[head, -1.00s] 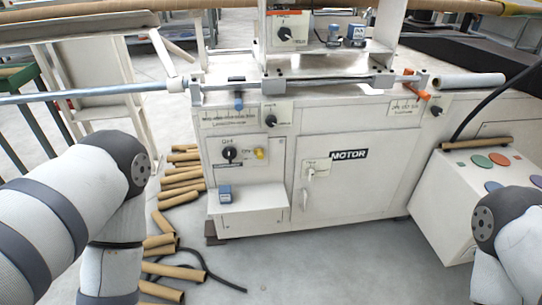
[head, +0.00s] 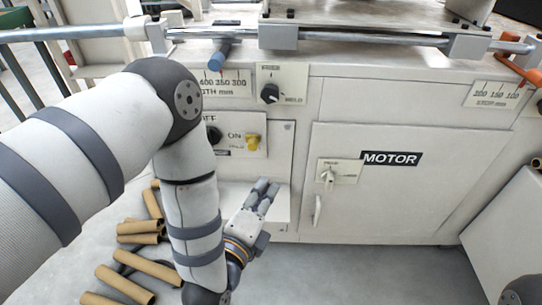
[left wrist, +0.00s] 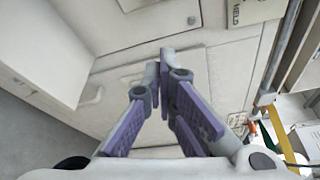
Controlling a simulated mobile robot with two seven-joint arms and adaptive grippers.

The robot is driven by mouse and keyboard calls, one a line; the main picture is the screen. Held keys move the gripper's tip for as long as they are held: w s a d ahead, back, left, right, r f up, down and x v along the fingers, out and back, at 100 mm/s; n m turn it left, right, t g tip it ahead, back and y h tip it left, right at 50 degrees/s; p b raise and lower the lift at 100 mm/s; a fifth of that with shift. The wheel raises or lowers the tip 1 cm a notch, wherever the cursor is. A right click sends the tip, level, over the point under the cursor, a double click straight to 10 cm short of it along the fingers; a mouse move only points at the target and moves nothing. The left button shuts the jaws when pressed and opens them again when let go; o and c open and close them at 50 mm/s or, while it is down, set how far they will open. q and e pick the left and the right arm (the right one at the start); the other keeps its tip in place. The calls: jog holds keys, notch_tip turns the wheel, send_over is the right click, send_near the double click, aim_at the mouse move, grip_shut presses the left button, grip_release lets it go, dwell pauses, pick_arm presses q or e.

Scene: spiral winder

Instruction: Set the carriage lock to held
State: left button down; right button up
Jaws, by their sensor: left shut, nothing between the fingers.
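The carriage lock is a black rotary knob (head: 270,93) on a cream plate (head: 293,82) marked FREE at the top and HELD at the right. It sits on the white machine front, above and left of the MOTOR door. I cannot tell clearly which mark its pointer faces. My left gripper (head: 267,190) is below the knob, in front of the lower panel, with its fingers pointing up and nothing held. In the left wrist view its fingertips (left wrist: 165,65) are together; the knob is not visible there. My right gripper is out of view.
Left of the lock are an OFF/ON switch (head: 214,134), a yellow knob (head: 252,141) and a blue handle (head: 219,54). A steel rod (head: 380,38) runs above. The MOTOR door has a small switch (head: 327,178). Cardboard tubes (head: 146,268) lie on the floor at left.

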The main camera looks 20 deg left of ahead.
aim_at(252, 142)
pick_arm(q)
jog(key=shift+s, duration=0.1)
jog(key=w+a+b, duration=0.2)
jog(key=w+a, duration=0.1)
jog(key=w, duration=0.6)
jog(key=shift+a, duration=0.15)
jog(key=shift+r, duration=0.1)
